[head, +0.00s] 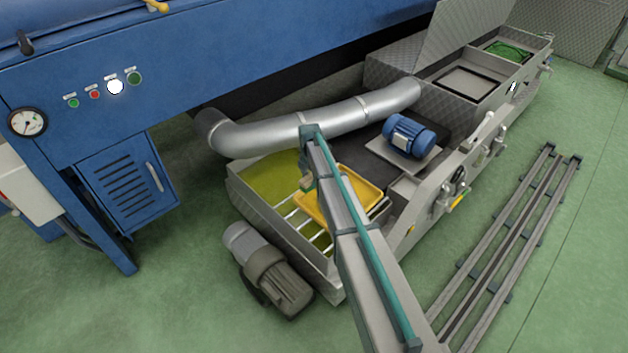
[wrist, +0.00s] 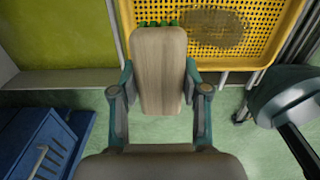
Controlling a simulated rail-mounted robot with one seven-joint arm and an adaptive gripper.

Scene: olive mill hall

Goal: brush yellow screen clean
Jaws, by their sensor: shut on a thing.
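The yellow screen (head: 362,192) is a shallow perforated tray lying across pale bars over the metal tank, partly hidden behind my arm in the head view. In the wrist view the yellow screen (wrist: 270,45) fills the upper right, with a dark brownish patch (wrist: 215,30) on its mesh. My gripper (wrist: 158,85) is shut on the wooden block of a brush (wrist: 159,60). Green bristles show at the brush's far end, close to the screen's left edge; I cannot tell whether they touch it.
The tank (head: 262,205) holds olive-green liquid. A silver pipe (head: 330,128) crosses behind my arm. A blue motor (head: 408,136) stands right of the screen, and a grey motor (head: 268,270) in front of the tank. Rails (head: 510,245) lie on the green floor at right.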

